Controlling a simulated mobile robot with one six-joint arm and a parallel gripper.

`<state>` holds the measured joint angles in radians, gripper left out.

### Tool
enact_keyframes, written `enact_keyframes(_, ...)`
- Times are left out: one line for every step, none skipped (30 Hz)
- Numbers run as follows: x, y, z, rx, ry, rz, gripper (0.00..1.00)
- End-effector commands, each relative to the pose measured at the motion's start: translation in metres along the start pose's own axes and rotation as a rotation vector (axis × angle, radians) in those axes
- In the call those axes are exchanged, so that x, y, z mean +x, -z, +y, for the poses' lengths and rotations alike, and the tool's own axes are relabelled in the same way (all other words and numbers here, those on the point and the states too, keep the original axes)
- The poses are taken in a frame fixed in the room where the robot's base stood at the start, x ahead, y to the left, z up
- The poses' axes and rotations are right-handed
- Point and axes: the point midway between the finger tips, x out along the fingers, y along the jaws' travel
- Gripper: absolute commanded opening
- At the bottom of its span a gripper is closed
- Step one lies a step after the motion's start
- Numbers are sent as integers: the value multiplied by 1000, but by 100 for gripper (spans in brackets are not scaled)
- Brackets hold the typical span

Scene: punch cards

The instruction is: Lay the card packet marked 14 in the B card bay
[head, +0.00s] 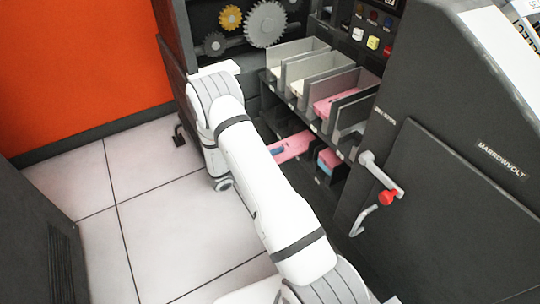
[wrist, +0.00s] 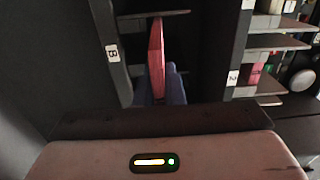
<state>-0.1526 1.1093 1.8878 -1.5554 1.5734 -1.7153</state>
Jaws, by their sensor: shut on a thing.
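My gripper (wrist: 162,88) shows in the wrist view with blue fingers, shut on a pink-red card packet (wrist: 156,48). The packet is seen edge-on, and no number can be read on it. It stands out ahead of the fingers, in a dark opening to the right of a divider with a B label (wrist: 112,53). A pale shelf edge crosses behind it; I cannot tell whether they touch. In the head view the gripper is hidden behind my white arm. A pink piece with blue on it (head: 293,147) shows beside the arm in the lower row; I cannot tell if it is the held packet.
Upper bays have grey dividers (head: 307,62); one holds a pink packet (head: 335,100). Another pink and blue packet (head: 328,160) sits in the lower row. A dark cabinet with a red-knobbed handle (head: 388,197) stands right. The tiled floor (head: 150,235) is clear at left.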

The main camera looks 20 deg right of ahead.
Motion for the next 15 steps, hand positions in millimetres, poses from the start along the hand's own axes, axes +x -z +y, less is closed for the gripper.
enact_keyframes(5,0,-1,0,0,2,0)
enact_keyframes(7,0,-1,0,0,1,0)
enact_keyframes(10,0,-1,0,0,1,0)
enact_keyframes(13,0,-1,0,0,1,0)
enact_keyframes(15,0,-1,0,0,2,0)
enact_keyframes(18,0,-1,0,0,2,0)
enact_keyframes(21,0,-1,0,0,1,0)
enact_keyframes(23,0,-1,0,0,1,0)
enact_keyframes(26,0,-1,0,0,1,0)
enact_keyframes(29,0,0,0,0,2,0)
enact_keyframes(31,0,0,0,0,2,0)
enact_keyframes(34,0,0,0,0,2,0)
enact_keyframes(37,0,0,0,0,1,0)
enact_keyframes(39,0,0,0,1,1,0)
enact_keyframes(42,0,0,0,1,1,0)
